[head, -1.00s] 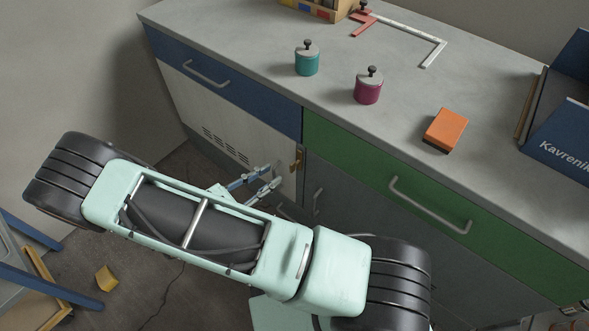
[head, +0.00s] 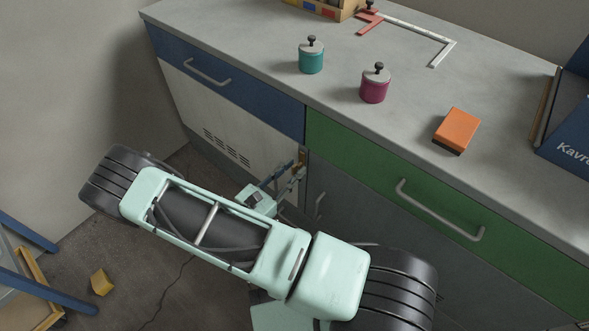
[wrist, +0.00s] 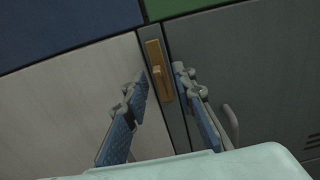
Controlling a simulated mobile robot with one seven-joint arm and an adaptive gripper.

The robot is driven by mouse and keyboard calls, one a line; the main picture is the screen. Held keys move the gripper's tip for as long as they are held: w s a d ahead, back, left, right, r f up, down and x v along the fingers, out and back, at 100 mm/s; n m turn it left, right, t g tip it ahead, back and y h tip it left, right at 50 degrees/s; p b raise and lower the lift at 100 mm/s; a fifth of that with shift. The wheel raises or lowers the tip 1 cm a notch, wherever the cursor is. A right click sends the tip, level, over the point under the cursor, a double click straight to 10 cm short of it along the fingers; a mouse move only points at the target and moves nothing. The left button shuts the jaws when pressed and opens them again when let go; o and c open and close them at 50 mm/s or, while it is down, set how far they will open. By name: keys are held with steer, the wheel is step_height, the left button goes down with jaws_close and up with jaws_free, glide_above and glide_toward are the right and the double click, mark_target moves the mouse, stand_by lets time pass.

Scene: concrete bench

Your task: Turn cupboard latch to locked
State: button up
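The brass cupboard latch (wrist: 158,72) sits at the seam between the pale cupboard door (wrist: 75,105) and the dark grey door (wrist: 235,75). In the wrist view its turning piece stands roughly upright on an upright plate. My gripper (wrist: 160,85) is open, with one finger on each side of the latch and gaps showing beside it. I cannot tell whether a finger touches it. In the head view my gripper (head: 292,170) is at the latch plate (head: 302,158), and the fingers hide most of the latch.
A blue drawer (head: 225,85) and a green drawer (head: 400,185) with bar handles are above the doors. The grey door's handle (wrist: 231,124) is right of my gripper. On the bench stand a teal weight (head: 311,58), a magenta weight (head: 375,86) and an orange block (head: 456,130).

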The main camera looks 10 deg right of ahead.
steer(key=shift+w+d, duration=0.3)
steer(key=shift+d, duration=0.15)
jaws_close()
